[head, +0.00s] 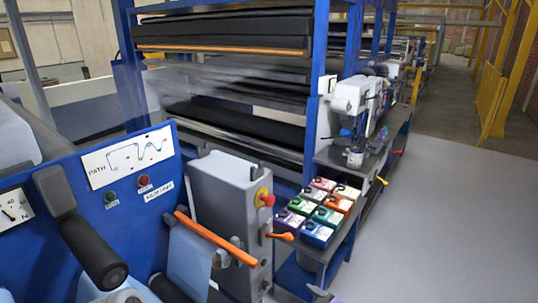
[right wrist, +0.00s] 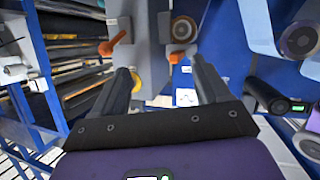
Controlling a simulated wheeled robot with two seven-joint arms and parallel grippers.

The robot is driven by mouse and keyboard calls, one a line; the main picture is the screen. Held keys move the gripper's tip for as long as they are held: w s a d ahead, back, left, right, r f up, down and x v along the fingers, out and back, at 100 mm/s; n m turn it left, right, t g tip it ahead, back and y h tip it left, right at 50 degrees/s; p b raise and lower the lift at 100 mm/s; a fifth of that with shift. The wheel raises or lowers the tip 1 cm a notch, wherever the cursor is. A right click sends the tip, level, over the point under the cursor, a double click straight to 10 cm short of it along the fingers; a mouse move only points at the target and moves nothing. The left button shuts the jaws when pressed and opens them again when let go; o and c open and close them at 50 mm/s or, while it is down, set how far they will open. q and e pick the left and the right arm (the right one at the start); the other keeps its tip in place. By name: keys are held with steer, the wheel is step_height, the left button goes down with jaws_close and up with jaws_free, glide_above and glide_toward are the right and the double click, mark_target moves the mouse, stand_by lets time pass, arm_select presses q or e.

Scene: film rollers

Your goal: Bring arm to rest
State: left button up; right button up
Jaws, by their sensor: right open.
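My right gripper (right wrist: 160,80) shows in the right wrist view with its two dark fingers spread apart. Nothing is between the fingers. Beyond them is a grey machine housing with orange levers (right wrist: 118,38). A small grey and purple piece at the bottom edge of the head view (head: 321,293) seems to be part of the same gripper; most of it is cut off. My left gripper is not seen in either view.
A blue panel (head: 60,180) with black rollers (head: 92,240) stands at left. A grey control box (head: 226,215) has a red button and orange lever. Coloured boxes (head: 318,228) crowd a bench. Grey floor (head: 450,200) at right is clear.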

steer(key=s+d+f+m+g+h+b, duration=0.1)
steer(key=s+f+m+g+h+b, duration=0.15)
steer(key=f, duration=0.75)
steer(key=s+f+m+g+h+b, duration=0.1)
steer(key=s+f+m+g, duration=0.2)
steer(key=f, duration=0.8)
steer(key=s+a+f+m+g+h+b, duration=0.1)
steer(key=s+f+m+g+b, duration=0.3)
steer(key=s+f, duration=1.1)
steer(key=shift+s+f+m+g, duration=0.2)
steer(key=shift+s+m+g, duration=0.3)
steer(key=shift+m, duration=0.75)
steer(key=shift+w, duration=0.1)
